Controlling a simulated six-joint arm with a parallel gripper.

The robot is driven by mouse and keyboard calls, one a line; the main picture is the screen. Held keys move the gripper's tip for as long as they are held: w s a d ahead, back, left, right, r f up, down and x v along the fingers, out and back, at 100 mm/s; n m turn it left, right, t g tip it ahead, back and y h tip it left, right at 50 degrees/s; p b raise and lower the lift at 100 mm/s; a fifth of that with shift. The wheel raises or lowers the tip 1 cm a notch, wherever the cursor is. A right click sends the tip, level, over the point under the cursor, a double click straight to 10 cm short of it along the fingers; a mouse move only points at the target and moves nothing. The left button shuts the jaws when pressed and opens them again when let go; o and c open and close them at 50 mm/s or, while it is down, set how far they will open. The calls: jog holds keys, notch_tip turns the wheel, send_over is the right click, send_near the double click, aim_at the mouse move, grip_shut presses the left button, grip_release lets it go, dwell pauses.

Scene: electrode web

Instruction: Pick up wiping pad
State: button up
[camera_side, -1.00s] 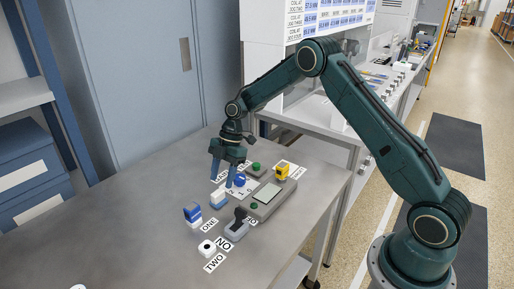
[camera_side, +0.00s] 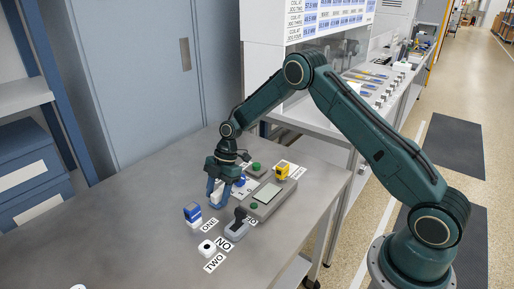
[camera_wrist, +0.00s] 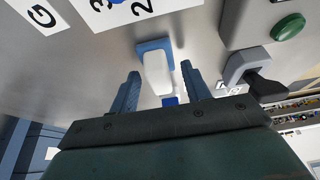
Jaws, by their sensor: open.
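The wiping pad (camera_wrist: 157,70), a white block with a blue base, lies between my two blue fingers in the wrist view. My gripper (camera_wrist: 160,74) is open, with one finger on each side of the pad and gaps showing between them. In the side view my gripper (camera_side: 216,197) is down at the table, and its fingers largely hide the pad.
A blue-and-white block (camera_side: 193,213) stands nearby, left of the gripper. A grey device with a black lever (camera_side: 237,226), a white roll (camera_side: 207,248), a grey panel (camera_side: 266,197) and a yellow block (camera_side: 282,170) sit around. The table's left is clear.

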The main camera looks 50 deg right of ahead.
aim_at(218, 192)
dwell(0.4)
grip_shut()
jog(key=shift+r, duration=0.1)
notch_tip(218, 192, up, 20)
dwell(0.9)
dwell(0.4)
